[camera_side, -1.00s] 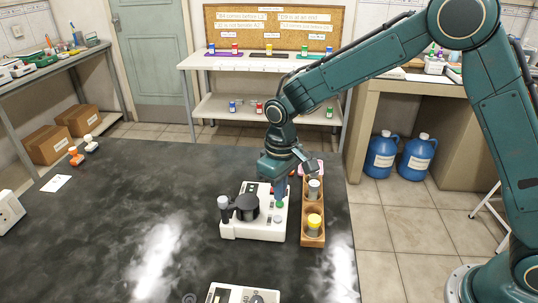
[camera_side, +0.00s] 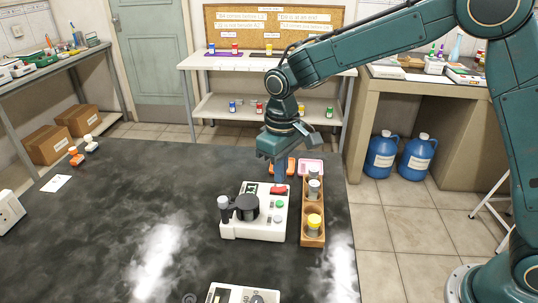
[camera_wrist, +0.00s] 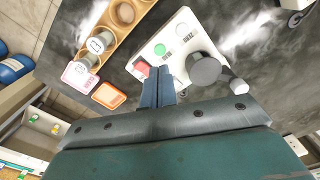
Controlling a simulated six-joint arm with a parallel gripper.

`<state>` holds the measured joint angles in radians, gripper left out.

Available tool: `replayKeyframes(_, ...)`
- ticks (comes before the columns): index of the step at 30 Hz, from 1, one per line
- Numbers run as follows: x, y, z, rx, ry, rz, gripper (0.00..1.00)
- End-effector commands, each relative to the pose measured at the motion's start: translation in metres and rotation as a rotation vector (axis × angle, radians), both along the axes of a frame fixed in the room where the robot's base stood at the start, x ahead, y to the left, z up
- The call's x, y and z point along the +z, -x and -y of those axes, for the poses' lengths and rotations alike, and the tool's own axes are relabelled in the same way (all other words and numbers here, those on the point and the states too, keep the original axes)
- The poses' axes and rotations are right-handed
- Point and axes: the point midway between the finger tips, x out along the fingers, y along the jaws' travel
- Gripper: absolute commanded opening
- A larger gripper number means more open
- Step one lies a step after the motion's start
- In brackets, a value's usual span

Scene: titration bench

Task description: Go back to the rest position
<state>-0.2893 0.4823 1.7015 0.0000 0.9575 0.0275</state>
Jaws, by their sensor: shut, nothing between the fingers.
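My gripper (camera_side: 279,182) is shut and empty, pointing down above the far edge of the white instrument (camera_side: 252,230). In the wrist view my shut fingers (camera_wrist: 160,74) appear beside the red button (camera_wrist: 141,70). The instrument has a black round part (camera_side: 247,207), a green button (camera_side: 280,204) and a grey button (camera_side: 278,218). Whether the fingertips touch the instrument is hard to tell, but they look raised above it.
A wooden rack (camera_side: 312,240) with capped vials stands right of the instrument. Orange (camera_wrist: 109,95) and pink (camera_wrist: 75,75) trays lie just beyond. Another white device (camera_side: 238,294) is at the front edge. The dark table's left side is mostly clear.

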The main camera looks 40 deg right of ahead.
Motion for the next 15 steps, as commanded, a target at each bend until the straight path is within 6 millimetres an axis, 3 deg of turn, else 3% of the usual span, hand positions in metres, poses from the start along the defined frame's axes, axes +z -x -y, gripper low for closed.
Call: replayKeyframes(15,0.0058,0.0006,0.0006,-0.001,0.0,0.001,0.0)
